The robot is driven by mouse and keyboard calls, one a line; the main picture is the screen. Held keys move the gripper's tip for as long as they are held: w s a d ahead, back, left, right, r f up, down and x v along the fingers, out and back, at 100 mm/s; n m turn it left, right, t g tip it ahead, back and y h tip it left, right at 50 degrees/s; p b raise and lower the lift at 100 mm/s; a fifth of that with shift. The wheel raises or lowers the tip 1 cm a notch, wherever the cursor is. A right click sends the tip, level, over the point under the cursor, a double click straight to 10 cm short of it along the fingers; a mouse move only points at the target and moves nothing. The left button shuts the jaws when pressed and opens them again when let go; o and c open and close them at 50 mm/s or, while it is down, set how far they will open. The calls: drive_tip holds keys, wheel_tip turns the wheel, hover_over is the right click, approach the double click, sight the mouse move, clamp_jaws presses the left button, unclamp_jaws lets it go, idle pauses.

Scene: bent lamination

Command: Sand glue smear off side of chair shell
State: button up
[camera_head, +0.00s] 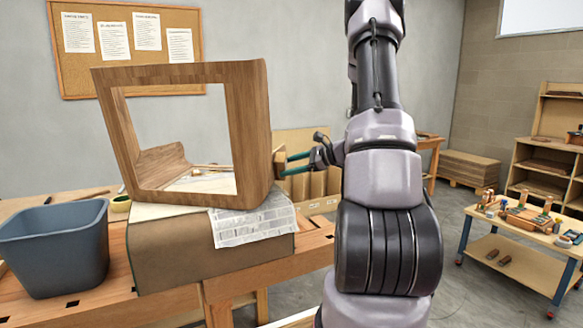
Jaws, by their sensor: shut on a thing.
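The chair shell (257,130) is a squarish bent-wood frame with a large opening, standing on a padded box on the workbench. Its right side is turned mostly edge-on to me, and I cannot make out a glue smear on it. My gripper (294,163), with teal fingers, is at the right of the shell. It is shut on a small tan block (279,162), which looks like a sanding block. The block is at the shell's right side; I cannot tell whether it touches. My arm hides part of the room behind it.
A blue-grey bin (55,250) stands on the workbench (215,285) at left, with a roll of tape (121,204) near it. A printed sheet (252,229) hangs over the padded box (185,250). A tool cart (525,240) stands at right, with open floor between.

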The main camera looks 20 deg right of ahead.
drive_tip(key=shift+w+a, duration=0.1)
drive_tip(key=shift+a, duration=0.15)
idle(1.2)
drive_tip(key=s+d, duration=0.3)
drive_tip(key=d, duration=0.2)
idle(0.6)
drive_tip(key=shift+s+d, duration=0.15)
drive_tip(key=shift+d, duration=0.1)
drive_tip(key=shift+s+d, duration=0.4)
drive_tip(key=shift+d, duration=0.2)
drive_tip(key=shift+s+d, duration=0.35)
drive_tip(key=shift+d, duration=0.2)
